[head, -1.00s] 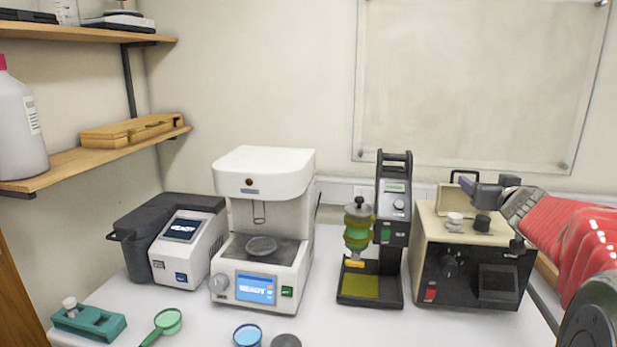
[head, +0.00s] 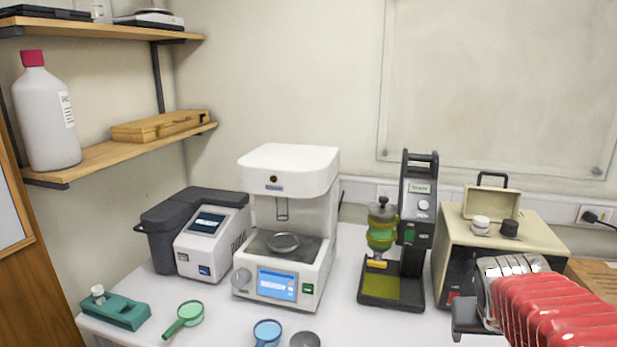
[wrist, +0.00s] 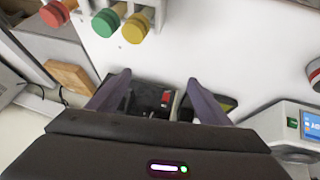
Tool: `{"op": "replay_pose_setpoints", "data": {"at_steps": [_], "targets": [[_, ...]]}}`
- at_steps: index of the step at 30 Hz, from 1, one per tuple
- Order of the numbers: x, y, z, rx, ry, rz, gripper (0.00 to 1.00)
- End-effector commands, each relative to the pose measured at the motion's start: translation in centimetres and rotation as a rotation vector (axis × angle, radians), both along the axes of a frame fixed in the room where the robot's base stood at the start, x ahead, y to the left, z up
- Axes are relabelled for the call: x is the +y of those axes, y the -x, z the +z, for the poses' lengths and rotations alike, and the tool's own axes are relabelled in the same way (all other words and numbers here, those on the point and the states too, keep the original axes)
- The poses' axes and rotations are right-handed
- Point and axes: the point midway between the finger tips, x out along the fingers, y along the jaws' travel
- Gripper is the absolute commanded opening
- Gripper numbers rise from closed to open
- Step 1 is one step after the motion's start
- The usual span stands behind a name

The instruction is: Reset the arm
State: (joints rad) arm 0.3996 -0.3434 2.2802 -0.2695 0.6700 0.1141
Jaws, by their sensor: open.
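My red-sleeved arm enters the head view at the lower right. My gripper (head: 468,318) is low in front of the beige-topped instrument (head: 515,225) and partly hides its black front. In the wrist view my gripper (wrist: 158,80) has its two fingers spread, with nothing held between them. Beyond the fingers, a black part with a red switch (wrist: 166,97) shows in the gap. I cannot tell how far it is from the fingertips.
A black stand with a green-and-yellow vessel (head: 382,235), a white instrument (head: 290,165) and a grey analyser (head: 205,240) line the bench. Red, green and yellow knobs (wrist: 105,22) show in the wrist view.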

Motion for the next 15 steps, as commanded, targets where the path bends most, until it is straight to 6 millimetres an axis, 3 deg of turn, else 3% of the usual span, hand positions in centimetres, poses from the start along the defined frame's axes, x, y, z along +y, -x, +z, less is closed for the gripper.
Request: {"op": "replay_pose_setpoints", "data": {"at_steps": [1, 6, 15], "targets": [[2.2, 1.1, -0.4, 0.020, -0.027, 0.029, 0.72], [8.8, 4.8, -1.9, 0.084, -0.121, 0.127, 0.72], [17.6, 9.1, -2.1, 0.065, -0.217, 0.295, 0.72]]}}
